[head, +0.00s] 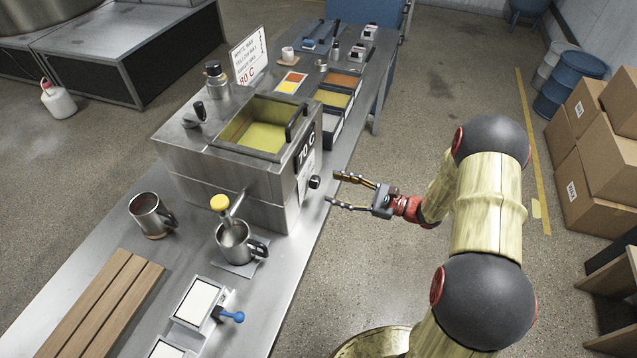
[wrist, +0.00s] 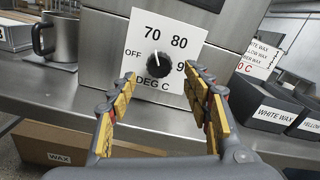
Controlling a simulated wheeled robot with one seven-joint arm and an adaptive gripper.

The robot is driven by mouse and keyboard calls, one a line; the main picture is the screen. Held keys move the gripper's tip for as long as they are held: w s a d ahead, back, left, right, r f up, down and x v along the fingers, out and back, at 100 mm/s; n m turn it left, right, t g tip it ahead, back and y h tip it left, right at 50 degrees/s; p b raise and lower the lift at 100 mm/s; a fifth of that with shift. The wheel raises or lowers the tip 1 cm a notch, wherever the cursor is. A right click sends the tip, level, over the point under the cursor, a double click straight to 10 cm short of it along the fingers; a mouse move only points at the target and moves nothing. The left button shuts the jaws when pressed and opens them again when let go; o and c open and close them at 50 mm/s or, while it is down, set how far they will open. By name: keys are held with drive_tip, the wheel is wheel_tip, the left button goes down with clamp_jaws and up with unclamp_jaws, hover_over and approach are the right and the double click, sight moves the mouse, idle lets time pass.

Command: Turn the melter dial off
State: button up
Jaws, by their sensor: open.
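The melter (head: 225,160) is a steel box on the bench with yellow wax in its open well; its display (head: 305,150) reads 70 C. Its black dial (head: 315,181) sticks out from the side facing my arm. In the wrist view the dial (wrist: 158,65) sits on a white plate (wrist: 150,35) marked OFF, 70, 80, a partly hidden 9-number and DEG C. Its white mark points up and slightly left, towards 70. My gripper (head: 334,188) is open and empty just in front of the dial. In the wrist view its fingers (wrist: 160,76) stand either side of the dial, apparently apart from it.
A yellow-topped tap (head: 220,203) stands over a steel jug (head: 238,243) on the near bench. Another mug (head: 150,214) is to the left. Labelled wax bins (head: 333,98) stand beyond the melter. The floor right of the bench is clear around my arm.

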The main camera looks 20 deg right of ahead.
sight(319, 183)
drive_tip(key=shift+b+x, duration=0.5)
drive_tip(key=shift+x, duration=2.6)
drive_tip(key=shift+c, duration=1.1)
drive_tip(key=c, duration=0.9)
drive_tip(key=shift+c, duration=0.2)
drive_tip(key=shift+n+b, duration=0.3)
drive_tip(key=shift+n, duration=0.2)
drive_tip(key=n+b, duration=0.4)
drive_tip(key=n, duration=0.1)
drive_tip(key=shift+f+n, duration=0.15)
drive_tip(key=shift+n, duration=0.15)
drive_tip(key=n+b, duration=0.3)
drive_tip(key=shift+n+b, duration=1.15)
drive_tip(key=shift+n, duration=0.05)
